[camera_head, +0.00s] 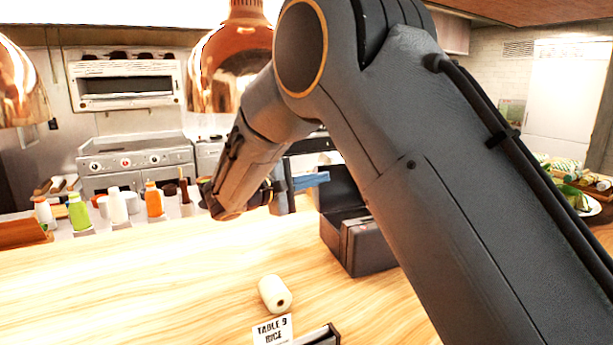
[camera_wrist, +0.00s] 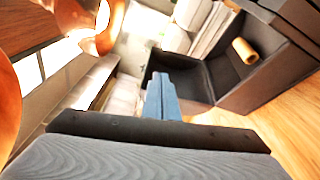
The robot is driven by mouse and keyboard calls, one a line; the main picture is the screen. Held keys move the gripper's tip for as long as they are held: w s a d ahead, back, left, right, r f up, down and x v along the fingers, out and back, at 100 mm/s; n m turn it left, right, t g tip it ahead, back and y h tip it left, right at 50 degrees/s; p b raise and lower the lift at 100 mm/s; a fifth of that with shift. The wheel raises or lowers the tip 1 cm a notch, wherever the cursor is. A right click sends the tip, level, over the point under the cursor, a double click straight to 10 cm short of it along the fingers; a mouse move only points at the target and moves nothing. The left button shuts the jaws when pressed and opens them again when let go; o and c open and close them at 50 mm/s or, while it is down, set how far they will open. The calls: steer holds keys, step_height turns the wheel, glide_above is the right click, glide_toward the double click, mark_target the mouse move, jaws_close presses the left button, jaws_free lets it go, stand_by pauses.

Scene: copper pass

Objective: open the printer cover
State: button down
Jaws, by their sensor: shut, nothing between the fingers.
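The dark grey printer (camera_head: 372,245) stands on the wooden counter, partly hidden behind my arm in the head view. A tan roll (camera_wrist: 245,50) shows in the opening. My gripper (camera_head: 312,181) has its blue fingers shut and empty by the cover; the fingers also show in the wrist view (camera_wrist: 162,98). I cannot tell whether they touch the cover.
A white paper roll (camera_head: 274,294) lies on the counter in front, near a "TABLE 9 RICE" card (camera_head: 272,330). Several bottles (camera_head: 118,207) stand at the back left. Copper lamps (camera_head: 230,70) hang above. The counter's left front is clear.

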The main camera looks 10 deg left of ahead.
steer(key=d+p, duration=0.2)
steer(key=s+d+p, duration=0.1)
steer(key=d, duration=0.1)
steer(key=shift+s+r, duration=0.1)
steer(key=shift+r, duration=0.3)
stand_by(1.4)
